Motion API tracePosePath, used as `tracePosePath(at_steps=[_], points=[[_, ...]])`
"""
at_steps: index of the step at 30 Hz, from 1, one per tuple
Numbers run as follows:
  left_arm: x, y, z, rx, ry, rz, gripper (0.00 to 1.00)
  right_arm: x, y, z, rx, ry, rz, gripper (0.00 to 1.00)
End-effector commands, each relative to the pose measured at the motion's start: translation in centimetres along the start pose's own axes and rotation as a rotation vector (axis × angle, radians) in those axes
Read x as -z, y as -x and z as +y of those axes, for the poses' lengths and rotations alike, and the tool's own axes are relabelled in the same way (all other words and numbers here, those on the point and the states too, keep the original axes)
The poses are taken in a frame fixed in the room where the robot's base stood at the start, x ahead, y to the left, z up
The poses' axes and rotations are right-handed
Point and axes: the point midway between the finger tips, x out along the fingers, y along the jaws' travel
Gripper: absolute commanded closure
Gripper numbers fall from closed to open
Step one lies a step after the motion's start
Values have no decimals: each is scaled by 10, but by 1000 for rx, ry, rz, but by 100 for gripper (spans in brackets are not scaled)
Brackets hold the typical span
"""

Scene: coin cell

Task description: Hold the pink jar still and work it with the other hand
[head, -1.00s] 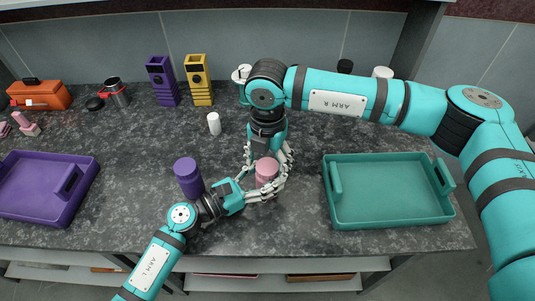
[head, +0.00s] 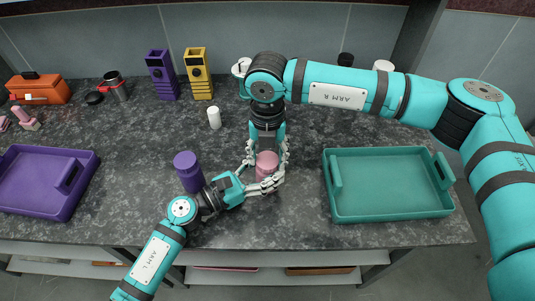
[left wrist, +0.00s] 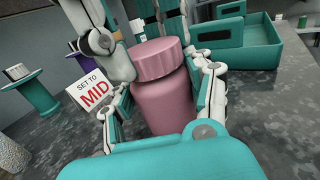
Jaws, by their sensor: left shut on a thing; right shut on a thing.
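The pink jar (head: 266,160) stands upright on the dark counter between my two grippers. In the left wrist view the jar (left wrist: 166,98) shows its wide lid on top of a smooth body. My left gripper (head: 265,184) comes in low from the left and is shut on the jar's body, a finger on each side. My right gripper (head: 267,168) points down from above and is shut around the jar's lid. The right fingertips are partly hidden, and I cannot tell whether the lid is loose.
A purple bottle (head: 188,171) stands close beside my left wrist. A small white bottle (head: 214,118) is behind it. A purple tray (head: 77,207) lies at left, a teal tray (head: 390,218) at right. A "SET TO MID" sign (left wrist: 88,92) shows in the left wrist view.

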Motion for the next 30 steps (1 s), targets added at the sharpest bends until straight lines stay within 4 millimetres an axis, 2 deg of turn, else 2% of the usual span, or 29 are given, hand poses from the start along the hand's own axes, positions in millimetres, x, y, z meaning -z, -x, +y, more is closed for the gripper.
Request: tracePosePath(at_steps=[30], points=[[0, 0, 1, -2, -1, 0, 100, 0, 2, 0, 3, 2339, 1, 91]])
